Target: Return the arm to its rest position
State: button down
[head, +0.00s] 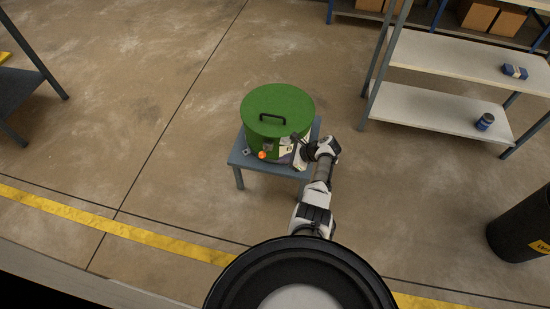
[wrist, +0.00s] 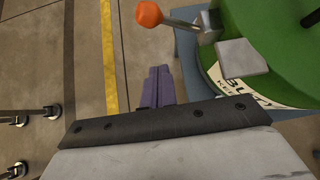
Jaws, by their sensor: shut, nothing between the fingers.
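The green vertical washer (head: 277,107) stands upright with its lid down and a dark handle on top. An orange ball knob (head: 262,155) on a lever shows at its front; the wrist view also shows the knob (wrist: 148,13) near the top, with its metal shaft reaching right. My gripper (head: 297,152) is at the front right of the washer, at the end of my extended arm. In the wrist view my gripper (wrist: 158,72) shows purple fingers together and empty, apart from the knob. Whether my gripper touches the washer is hidden in the head view.
A small blue-grey table (head: 240,159) carries the washer. A shelf rack (head: 430,106) with a blue can (head: 485,122) stands at right. A black barrel (head: 522,225) is at lower right. A dark table (head: 17,90) is at far left. Open floor lies left of the washer.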

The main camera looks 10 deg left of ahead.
jog(key=v, duration=0.4)
jog(key=shift+w+d+r, duration=0.1)
jog(key=shift+d+r, duration=0.1)
jog(key=shift+d, duration=0.2)
